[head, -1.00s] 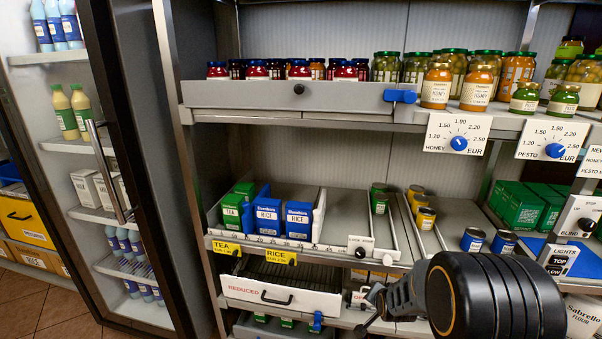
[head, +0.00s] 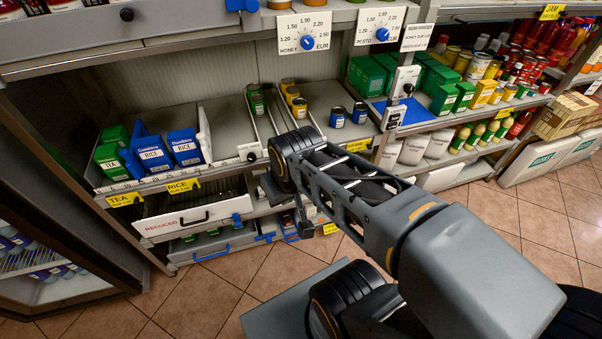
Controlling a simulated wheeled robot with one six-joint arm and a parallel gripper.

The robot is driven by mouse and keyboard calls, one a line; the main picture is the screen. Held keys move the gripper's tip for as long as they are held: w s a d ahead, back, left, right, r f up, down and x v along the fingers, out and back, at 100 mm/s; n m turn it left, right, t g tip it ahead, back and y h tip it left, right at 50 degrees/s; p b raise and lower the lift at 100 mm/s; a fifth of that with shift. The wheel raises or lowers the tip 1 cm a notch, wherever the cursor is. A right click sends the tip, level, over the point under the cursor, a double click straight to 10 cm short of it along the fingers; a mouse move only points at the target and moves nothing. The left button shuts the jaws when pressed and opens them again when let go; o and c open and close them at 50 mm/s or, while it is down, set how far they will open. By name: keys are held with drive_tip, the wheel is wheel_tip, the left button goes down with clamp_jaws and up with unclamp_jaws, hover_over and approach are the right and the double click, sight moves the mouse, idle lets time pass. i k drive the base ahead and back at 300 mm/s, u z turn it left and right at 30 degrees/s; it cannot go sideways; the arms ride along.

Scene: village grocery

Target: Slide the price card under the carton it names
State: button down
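A yellow TEA card (head: 124,199) sits on the front edge of the middle shelf at the left, below green TEA cartons (head: 112,157). A yellow RICE card (head: 183,186) sits to its right on the same edge, below blue RICE cartons (head: 185,147). Another blue RICE carton (head: 150,154) stands beside the green ones. The small print on the cards is too small to read. My arm reaches toward the shelf front, right of both cards.
A REDUCED drawer (head: 195,217) is below the cards, with a blue-handled drawer (head: 212,247) under it. Cans (head: 337,117) stand right of the cartons. A honey dial plate (head: 304,34) hangs from the upper shelf. The tiled floor (head: 215,290) in front is clear.

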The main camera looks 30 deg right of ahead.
sight(330, 227)
drive_tip(key=u, duration=0.85)
drive_tip(key=k, duration=1.2)
drive_tip(key=z, duration=1.25)
